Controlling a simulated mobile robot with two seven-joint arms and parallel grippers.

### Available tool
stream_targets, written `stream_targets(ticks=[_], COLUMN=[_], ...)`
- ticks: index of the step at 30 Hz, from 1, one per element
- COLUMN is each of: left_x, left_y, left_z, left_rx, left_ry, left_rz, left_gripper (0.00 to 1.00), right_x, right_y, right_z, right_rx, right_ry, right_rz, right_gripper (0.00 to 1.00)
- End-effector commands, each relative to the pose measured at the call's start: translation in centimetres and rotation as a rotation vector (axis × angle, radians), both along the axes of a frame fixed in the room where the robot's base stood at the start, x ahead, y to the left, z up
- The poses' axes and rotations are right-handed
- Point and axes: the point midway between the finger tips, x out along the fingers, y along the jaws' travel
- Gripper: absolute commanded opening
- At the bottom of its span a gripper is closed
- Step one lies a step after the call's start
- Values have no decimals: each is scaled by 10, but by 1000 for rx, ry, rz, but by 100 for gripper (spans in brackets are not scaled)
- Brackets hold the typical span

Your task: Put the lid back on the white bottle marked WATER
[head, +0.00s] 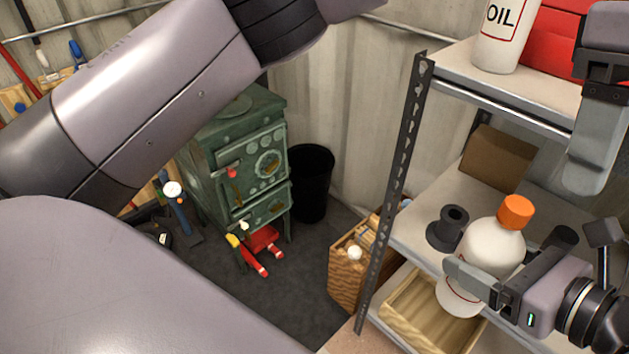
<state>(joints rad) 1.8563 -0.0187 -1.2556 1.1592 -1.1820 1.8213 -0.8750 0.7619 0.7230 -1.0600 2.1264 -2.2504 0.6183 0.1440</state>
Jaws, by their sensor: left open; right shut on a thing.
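A white bottle (489,247) with an orange lid (516,212) on its neck is at the lower right. Its label is mostly hidden, so I cannot read its marking. My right gripper (478,284) is shut around the bottle's body. The bottle looks tilted in the picture and overlaps the shelf's front edge. I cannot tell whether the lid is seated tight. My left gripper (600,150) is open and empty at the upper right, above and right of the orange lid, pointing down. Part of it is cut off by the picture edge.
A white bottle marked OIL (508,38) and a red box (556,32) stand on the upper shelf (465,64). A black spool-like thing (449,228) and a cardboard box (497,158) are on the middle shelf. A wooden tray (408,311) lies below. The metal post (394,195) stands left.

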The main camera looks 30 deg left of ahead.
Motion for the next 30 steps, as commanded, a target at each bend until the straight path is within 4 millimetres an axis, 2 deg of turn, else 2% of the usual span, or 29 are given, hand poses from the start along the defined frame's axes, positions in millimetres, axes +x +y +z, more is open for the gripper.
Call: stream_targets(ticks=[3, 6, 12, 16, 23, 30], left_x=[-18, -32, -53, -58, -45, -7], left_y=[-23, -40, -63, -69, -63, -34], left_z=[-16, -20, -13, -1, 22, 32], left_rx=[-155, -282, -521, -664, -891, -1092], left_ry=[161, 298, 588, 787, 1153, 1548], left_rz=[0, 16, 81, 146, 291, 477], left_gripper=[61, 61, 61, 61, 61, 61], right_x=[0, 0, 0, 0, 0, 0], right_y=[0, 0, 0, 0, 0, 0], right_z=[1, 1, 1, 1, 1, 1], right_rx=[0, 1, 1, 1, 1, 0], right_ry=[-1, 0, 0, 0, 0, -1], right_rz=[0, 0, 0, 0, 0, 0], right_gripper=[0, 0, 0, 0, 0, 0])
